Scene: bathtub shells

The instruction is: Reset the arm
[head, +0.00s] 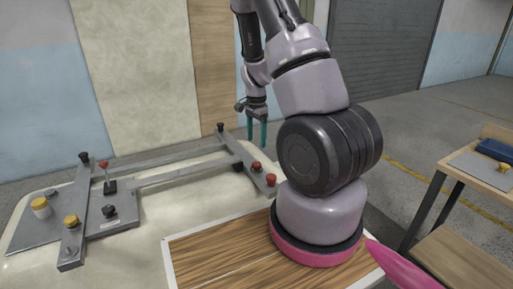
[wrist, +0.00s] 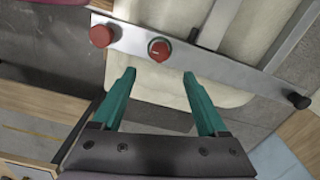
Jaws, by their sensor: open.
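My gripper (head: 262,132) hangs in the air at the far right corner of the cream bathtub shell (head: 190,217), with its teal fingers pointing down. In the wrist view my gripper (wrist: 158,82) is open, with nothing between its two teal fingers. Past the fingertips lies a metal bar with a red button (wrist: 102,36) and a red knob (wrist: 159,49). These look apart from the fingers. My arm rises from a pink-ringed base and hides part of the background.
A metal frame (head: 165,165) with a red-topped lever (head: 104,166) and yellow knobs lies on the shell. A wood-topped panel (head: 220,255) is in front. A workbench (head: 483,180) with a blue item (head: 496,150) stands at right. The floor behind is open.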

